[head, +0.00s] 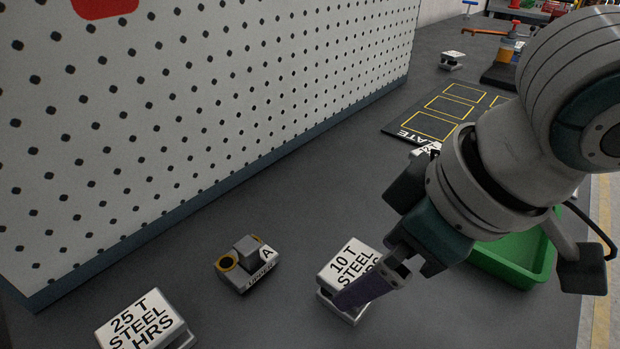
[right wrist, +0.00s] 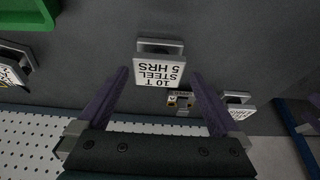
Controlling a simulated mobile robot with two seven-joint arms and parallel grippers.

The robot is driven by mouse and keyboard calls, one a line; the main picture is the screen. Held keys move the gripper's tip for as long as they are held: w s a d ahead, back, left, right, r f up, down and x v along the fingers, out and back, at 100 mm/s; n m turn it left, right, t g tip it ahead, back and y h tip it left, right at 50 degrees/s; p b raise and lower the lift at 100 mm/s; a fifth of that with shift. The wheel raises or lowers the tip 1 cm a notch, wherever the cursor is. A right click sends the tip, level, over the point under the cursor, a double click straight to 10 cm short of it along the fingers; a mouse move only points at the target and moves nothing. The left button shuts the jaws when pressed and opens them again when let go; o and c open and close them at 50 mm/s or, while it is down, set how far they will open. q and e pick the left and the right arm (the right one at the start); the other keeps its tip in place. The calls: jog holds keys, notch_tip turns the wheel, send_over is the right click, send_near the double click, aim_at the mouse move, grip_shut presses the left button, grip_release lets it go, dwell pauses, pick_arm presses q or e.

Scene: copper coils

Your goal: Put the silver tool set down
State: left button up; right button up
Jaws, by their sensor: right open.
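A silver block-like tool set with a white label "10 T STEEL 5 HRS" (head: 348,262) stands on the grey bench, upright and lying flat; it also shows in the right wrist view (right wrist: 158,70). My right gripper (head: 345,298) is open, its purple fingers at this block. In the right wrist view the fingertips lie on either side of the label with gaps showing; I cannot tell their height against the block. One finger covers part of the block in the head view.
A green tray (head: 515,255) is at right, partly behind my arm. A yellow-outlined mat (head: 440,112) lies farther back. A pegboard wall (head: 200,110) borders the bench.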

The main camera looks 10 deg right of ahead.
aim_at(359, 269)
jog(key=x, duration=0.1)
jog(key=b+x, duration=0.1)
jog(key=x, duration=0.3)
jog(key=shift+w+f, duration=0.1)
jog(key=shift+w, duration=0.25)
jog(key=shift+a, duration=0.1)
grip_shut()
dwell(0.3)
